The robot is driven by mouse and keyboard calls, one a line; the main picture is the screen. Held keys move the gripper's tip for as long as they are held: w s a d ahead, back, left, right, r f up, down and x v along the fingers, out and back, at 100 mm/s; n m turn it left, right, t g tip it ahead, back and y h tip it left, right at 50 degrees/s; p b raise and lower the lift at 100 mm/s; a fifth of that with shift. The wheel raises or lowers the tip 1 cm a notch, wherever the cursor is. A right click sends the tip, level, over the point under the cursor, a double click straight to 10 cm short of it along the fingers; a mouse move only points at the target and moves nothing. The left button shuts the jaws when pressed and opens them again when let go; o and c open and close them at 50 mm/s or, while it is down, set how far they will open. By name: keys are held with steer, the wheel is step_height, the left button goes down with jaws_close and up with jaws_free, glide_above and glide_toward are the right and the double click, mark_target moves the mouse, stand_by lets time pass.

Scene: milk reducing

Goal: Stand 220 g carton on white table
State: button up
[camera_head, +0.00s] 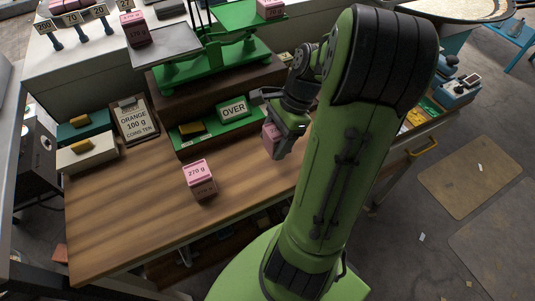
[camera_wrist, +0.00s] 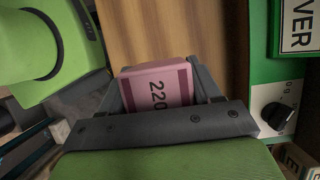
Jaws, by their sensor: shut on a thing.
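My gripper (camera_head: 279,148) is shut on the pink 220 g carton (camera_wrist: 158,88), which is held between the fingers over the right part of the wooden bench. In the wrist view its "220" label faces the camera; the rest of the label is hidden by the gripper body. The carton also shows as a small pink side in the head view (camera_head: 269,136), beside the green OVER tray. A white surface (camera_head: 92,62) lies at the back left. A round pale table (camera_head: 465,10) stands at the top right. I cannot tell which is the white table.
A pink 270 g carton (camera_head: 199,180) stands on the wooden bench (camera_head: 120,220). A green balance scale (camera_head: 215,65) stands behind, with one carton (camera_head: 134,28) at its left pan and another (camera_head: 270,8) on its right pan. The bench's front left is clear.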

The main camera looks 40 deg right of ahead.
mark_target(274, 151)
step_height(274, 151, down, 5)
steer(key=shift+w+f+b, duration=0.1)
steer(key=shift+b, duration=0.85)
steer(key=shift+r, duration=0.2)
steer(key=o, duration=1.2)
steer(key=shift+f, duration=0.1)
